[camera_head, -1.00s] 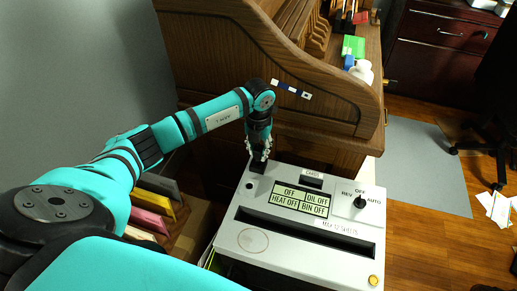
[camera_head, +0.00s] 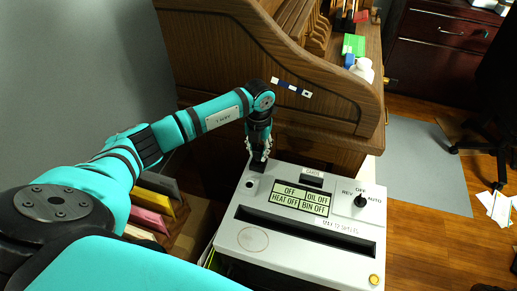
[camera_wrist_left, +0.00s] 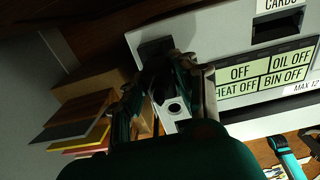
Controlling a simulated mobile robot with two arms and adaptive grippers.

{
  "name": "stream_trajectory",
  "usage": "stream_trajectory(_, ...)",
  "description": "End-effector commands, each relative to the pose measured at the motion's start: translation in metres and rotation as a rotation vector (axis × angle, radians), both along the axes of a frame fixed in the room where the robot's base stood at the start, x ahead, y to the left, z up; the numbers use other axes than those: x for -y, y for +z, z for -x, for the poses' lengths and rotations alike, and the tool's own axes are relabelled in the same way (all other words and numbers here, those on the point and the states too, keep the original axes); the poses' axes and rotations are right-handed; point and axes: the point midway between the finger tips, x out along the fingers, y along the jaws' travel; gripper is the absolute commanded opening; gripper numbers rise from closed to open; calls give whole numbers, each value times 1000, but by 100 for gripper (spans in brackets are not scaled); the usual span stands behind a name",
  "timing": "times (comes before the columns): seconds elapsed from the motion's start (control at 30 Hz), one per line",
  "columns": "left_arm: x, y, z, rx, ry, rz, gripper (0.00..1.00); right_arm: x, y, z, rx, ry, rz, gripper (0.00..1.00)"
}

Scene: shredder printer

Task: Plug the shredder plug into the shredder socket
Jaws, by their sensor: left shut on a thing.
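My left gripper (camera_head: 259,148) points down at the back left corner of the white shredder (camera_head: 300,272). It is shut on the dark shredder plug (camera_head: 258,165), which is at the shredder's top surface. In the left wrist view a black block (camera_wrist_left: 155,48) shows at the shredder's edge, just past my left gripper (camera_wrist_left: 165,75). The shredder socket cannot be told apart from the dark parts there, and I cannot tell how far the plug is in.
The shredder top has a round hole (camera_head: 249,185), a status display (camera_head: 300,198), a paper slot and a rotary knob (camera_head: 360,201). A wooden desk (camera_head: 215,60) stands close behind. Coloured folders (camera_head: 152,222) stand left of the shredder, under my left arm.

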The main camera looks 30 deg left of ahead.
Motion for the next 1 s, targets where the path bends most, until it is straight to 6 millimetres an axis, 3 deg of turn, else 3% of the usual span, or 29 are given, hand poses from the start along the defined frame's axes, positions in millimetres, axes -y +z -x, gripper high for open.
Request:
stream_trajectory(0.9, 0, -30, 0, 0, 0, -1, 0, -1, -21, 0, 3, 0, -2, 0)
stream_trajectory(0.93, 0, -29, 0, 0, 0, -1, 28, -1, -20, 0, 4, 0, -2, 0)
stream_trajectory(1.0, 0, -29, 0, 0, 0, 0, 37, -2, -20, 0, 3, 1, -3, 0)
